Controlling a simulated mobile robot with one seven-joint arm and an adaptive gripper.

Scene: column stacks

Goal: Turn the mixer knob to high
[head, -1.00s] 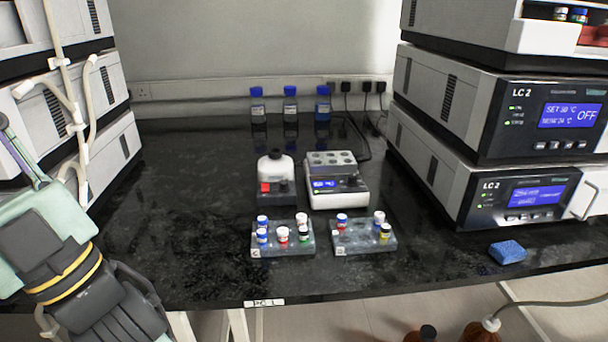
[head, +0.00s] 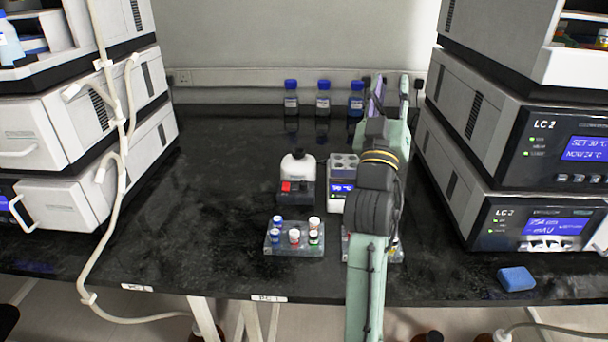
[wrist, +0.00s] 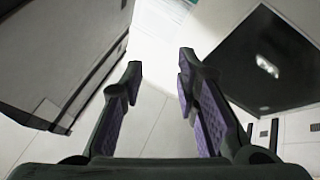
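The mixer (head: 298,168) looks to be the small device with a rounded white top, a black cap, and a dark base with a red switch. It stands mid-bench in the head view. A small dark knob shows right of the red switch, but its setting is too small to read. My gripper (head: 391,88) is raised at the back right of the mixer, fingers pointing up and away. It is open and empty. In the wrist view my gripper (wrist: 161,72) has its fingers wide apart with nothing between them. The mixer is not in the wrist view.
A block heater (head: 338,185) stands right of the mixer, partly hidden by my arm. A vial rack (head: 270,246) sits in front; another is mostly behind my arm. Blue-capped bottles (head: 323,105) line the back. Stacked instruments (head: 500,150) flank both sides. The bench's left middle is clear.

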